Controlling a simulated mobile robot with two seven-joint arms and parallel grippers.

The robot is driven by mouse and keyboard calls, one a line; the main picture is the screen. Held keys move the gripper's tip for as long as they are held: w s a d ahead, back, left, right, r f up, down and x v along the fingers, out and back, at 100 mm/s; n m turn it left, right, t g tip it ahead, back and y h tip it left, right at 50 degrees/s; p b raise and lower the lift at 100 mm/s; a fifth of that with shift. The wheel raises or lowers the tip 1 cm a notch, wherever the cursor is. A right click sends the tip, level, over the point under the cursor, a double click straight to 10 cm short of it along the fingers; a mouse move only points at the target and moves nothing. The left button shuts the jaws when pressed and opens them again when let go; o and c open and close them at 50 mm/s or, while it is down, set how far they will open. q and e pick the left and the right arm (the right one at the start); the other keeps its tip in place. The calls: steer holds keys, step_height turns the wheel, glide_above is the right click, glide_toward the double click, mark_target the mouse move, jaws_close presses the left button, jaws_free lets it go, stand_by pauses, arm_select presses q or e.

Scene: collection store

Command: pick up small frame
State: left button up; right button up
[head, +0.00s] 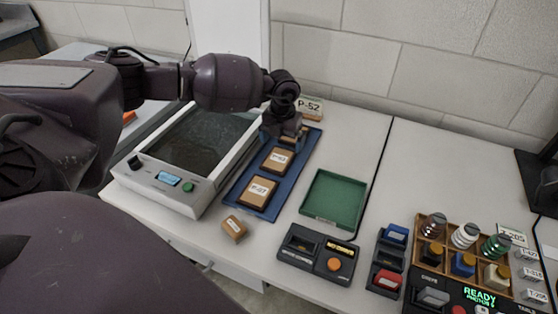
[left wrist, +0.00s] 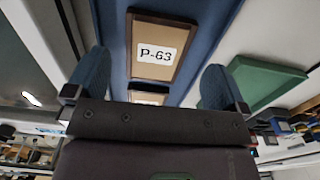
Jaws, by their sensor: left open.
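Several small brown frames with white labels lie in a row on a long blue tray (head: 240,190). The nearest frame (head: 259,191) seems to read P-57, and a middle frame (head: 277,160) lies behind it. My left gripper (head: 284,138) is over the far part of the tray and hides part of a further frame there. In the left wrist view a frame labelled P-63 (left wrist: 157,53) lies beyond and between the two open fingers (left wrist: 152,85), with nothing held. Part of another frame (left wrist: 148,98) shows below it. My right gripper is not in view.
A grey device with a dark screen (head: 205,135) stands left of the tray. A green tray (head: 334,198) is to the right. A small brown block (head: 234,228) and a dark control box (head: 318,254) are nearer. A wooden rack (head: 463,250) with bottles stands at right.

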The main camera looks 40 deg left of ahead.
mark_target(281, 155)
arm_select(q)
steer(key=f, duration=0.3)
steer(key=f+b, duration=0.1)
steer(key=shift+s+f, duration=0.25)
steer(key=shift+f, duration=0.05)
steer(key=shift+r, duration=0.1)
steer(key=shift+c, duration=0.3)
steer(key=c, duration=0.8)
